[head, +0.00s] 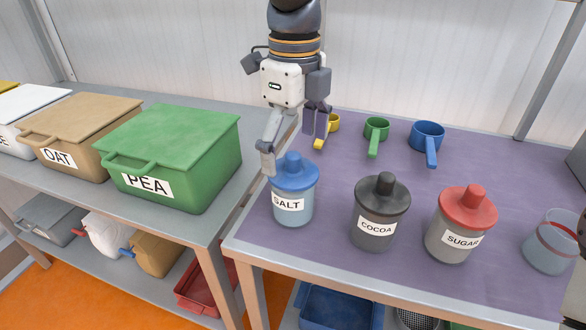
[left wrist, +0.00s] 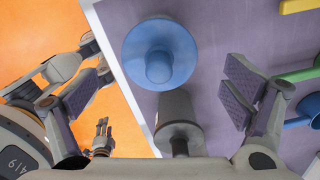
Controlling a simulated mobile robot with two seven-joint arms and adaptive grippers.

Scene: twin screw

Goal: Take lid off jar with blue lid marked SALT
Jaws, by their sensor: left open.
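The jar marked SALT (head: 293,208) stands upright near the table's left front edge. Its blue lid (head: 295,173) with a round knob is on it. My left gripper (head: 292,140) is open and empty, pointing down just behind and above the blue lid. One finger overlaps the lid's left side in the head view; I cannot tell whether they touch. In the left wrist view the blue lid (left wrist: 160,55) lies between and beyond the spread fingers (left wrist: 160,92), apart from both pads. A gripper that appears to be my right one (left wrist: 103,130) is small there, over the floor; its jaw state is unclear.
The COCOA jar (head: 378,215) with a black lid stands close right of SALT, then the SUGAR jar (head: 460,225) with a red lid and a clear red-rimmed container (head: 550,243). Yellow, green and blue scoops (head: 427,135) lie behind. The green PEA bin (head: 185,150) is on the left shelf.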

